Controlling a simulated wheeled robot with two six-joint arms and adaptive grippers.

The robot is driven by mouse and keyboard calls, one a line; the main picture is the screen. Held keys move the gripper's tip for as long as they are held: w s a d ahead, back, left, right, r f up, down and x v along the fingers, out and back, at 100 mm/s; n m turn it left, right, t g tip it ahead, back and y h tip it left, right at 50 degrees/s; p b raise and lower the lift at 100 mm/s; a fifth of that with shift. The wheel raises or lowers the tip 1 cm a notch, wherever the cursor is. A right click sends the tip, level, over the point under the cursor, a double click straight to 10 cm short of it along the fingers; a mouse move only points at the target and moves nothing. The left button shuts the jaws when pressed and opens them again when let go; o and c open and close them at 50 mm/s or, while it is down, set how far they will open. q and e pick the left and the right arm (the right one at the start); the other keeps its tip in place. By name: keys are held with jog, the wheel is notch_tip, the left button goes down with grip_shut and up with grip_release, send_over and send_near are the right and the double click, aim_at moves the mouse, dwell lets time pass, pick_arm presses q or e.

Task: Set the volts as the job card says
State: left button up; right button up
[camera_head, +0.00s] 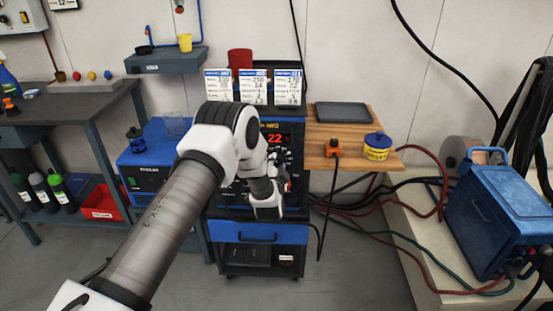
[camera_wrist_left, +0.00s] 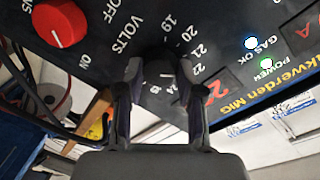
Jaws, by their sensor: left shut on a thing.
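The welder's dark front panel fills much of the left wrist view, with a printed scale marked VOLTS (camera_wrist_left: 124,44). My left gripper (camera_wrist_left: 160,72) has its fingers closed around the dark volts knob (camera_wrist_left: 163,55), which they partly hide. Scale numbers 19 to 22 show beside the knob; its pointer cannot be read. In the head view my left gripper (camera_head: 282,184) is at the welder's front (camera_head: 228,196), below a red display (camera_head: 274,138) that reads about 22. Three white job cards (camera_head: 253,88) stand on top; their small print is mostly unclear. My right gripper is not in view.
A red ON/OFF switch (camera_wrist_left: 60,22) sits near the volts knob. Cables hang at the right, near a blue unit (camera_head: 503,215).

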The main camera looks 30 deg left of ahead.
pick_arm(q)
jog(key=m+p, duration=0.2)
jog(key=m, duration=0.1)
jog(key=shift+w+r, duration=0.1)
jog(key=shift+r, duration=0.15)
jog(key=m+p, duration=0.1)
jog(key=m, duration=0.2)
jog(key=shift+d+m+g+y+p, duration=0.1)
jog(key=shift+m+g+y+p, duration=0.2)
jog(key=shift+m+y+p, duration=0.1)
jog(key=m+p, duration=0.1)
jog(key=m, duration=0.2)
jog(key=shift+f, duration=0.1)
jog(key=shift+m+g+y, duration=0.3)
jog(key=shift+m+y, duration=0.1)
jog(key=shift+m, duration=1)
jog(key=o, duration=1.2)
jog(key=shift+w+f, duration=0.1)
jog(key=shift+c, duration=0.2)
jog(key=shift+d, duration=0.1)
